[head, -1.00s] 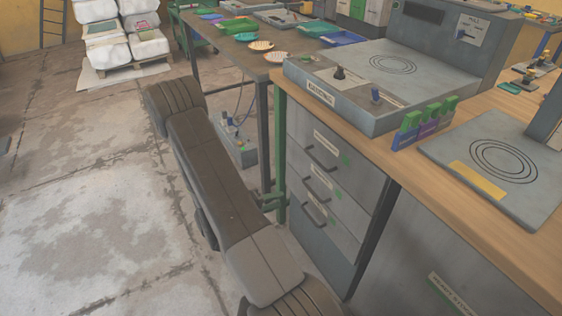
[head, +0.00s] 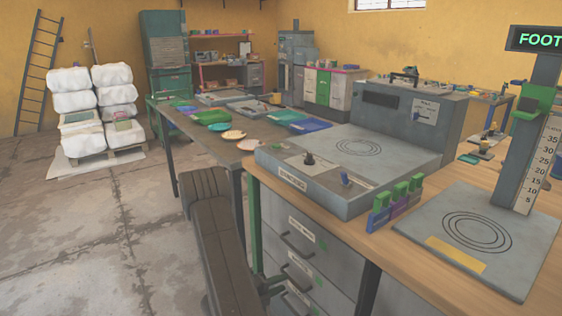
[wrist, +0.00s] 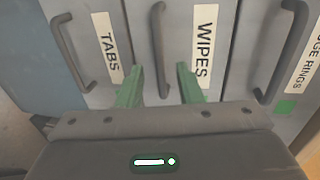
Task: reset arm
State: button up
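My gripper (wrist: 160,78) shows in the wrist view with its two green fingers apart. They point at the front of a grey drawer unit. The handle (wrist: 158,40) of the drawer labelled WIPES appears between the fingers, with a gap on each side; I cannot tell how far behind the fingertips it lies. Nothing is held. In the head view my arm (head: 222,250) hangs down in front of the workbench, beside the drawers (head: 300,240), and runs out of the bottom of the picture.
The TABS drawer handle (wrist: 75,55) and another handle (wrist: 280,50) flank the gripper. Above the drawers, the wooden bench (head: 395,245) carries a grey press machine (head: 350,170) and a marked gauge plate (head: 470,262). White sacks (head: 80,118) stand far left. Floor (head: 90,220) left of my arm is clear.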

aim_at(290, 280)
jog(key=shift+x, duration=1.95)
